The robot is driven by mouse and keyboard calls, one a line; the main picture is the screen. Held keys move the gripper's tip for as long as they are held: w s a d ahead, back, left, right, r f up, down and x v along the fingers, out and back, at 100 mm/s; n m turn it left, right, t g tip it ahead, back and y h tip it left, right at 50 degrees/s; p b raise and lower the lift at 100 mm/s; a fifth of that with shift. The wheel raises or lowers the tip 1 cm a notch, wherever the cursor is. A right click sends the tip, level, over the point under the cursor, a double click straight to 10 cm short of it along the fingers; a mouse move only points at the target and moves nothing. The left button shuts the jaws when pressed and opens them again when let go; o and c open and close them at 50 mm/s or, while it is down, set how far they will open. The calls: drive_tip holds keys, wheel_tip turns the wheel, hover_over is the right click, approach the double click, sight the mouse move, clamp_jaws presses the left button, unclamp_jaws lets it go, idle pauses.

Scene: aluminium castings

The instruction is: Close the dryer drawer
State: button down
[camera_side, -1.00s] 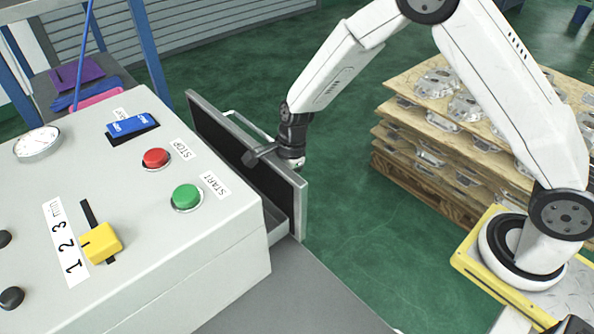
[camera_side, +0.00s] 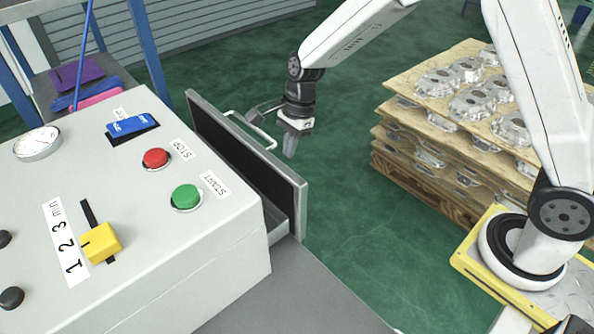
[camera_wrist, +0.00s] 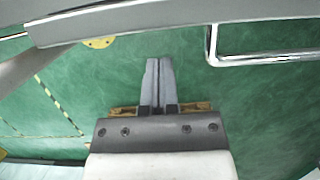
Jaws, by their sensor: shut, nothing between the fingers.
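The dryer drawer (camera_side: 238,147) stands open, pulled out to the right of the grey dryer cabinet (camera_side: 150,225). Its dark front panel has a light metal frame, and a bar handle (camera_side: 262,138) on the outer face. In the wrist view the drawer's top edge (camera_wrist: 130,22) crosses the top, with the handle (camera_wrist: 265,60) at the upper right. My gripper (camera_side: 291,150) hangs outside the drawer front, fingers pointing down, to the right of the handle. Its fingers (camera_wrist: 159,70) are together and empty in the wrist view, apart from the handle there.
The dryer's top has a red STOP button (camera_side: 156,158), a green START button (camera_side: 187,197) and a yellow slider (camera_side: 101,243). A pallet (camera_side: 425,165) stacked with castings (camera_side: 470,100) stands at the right. Green floor is clear between pallet and drawer.

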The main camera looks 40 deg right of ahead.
drive_tip(key=w+d+f+y, duration=0.4)
drive_tip(key=w+d+y, duration=0.2)
drive_tip(key=d, duration=0.3)
drive_tip(key=shift+w+d, duration=0.4)
drive_tip(key=shift+w, duration=0.35)
drive_tip(key=a+f, duration=0.7)
drive_tip(key=a, duration=0.4)
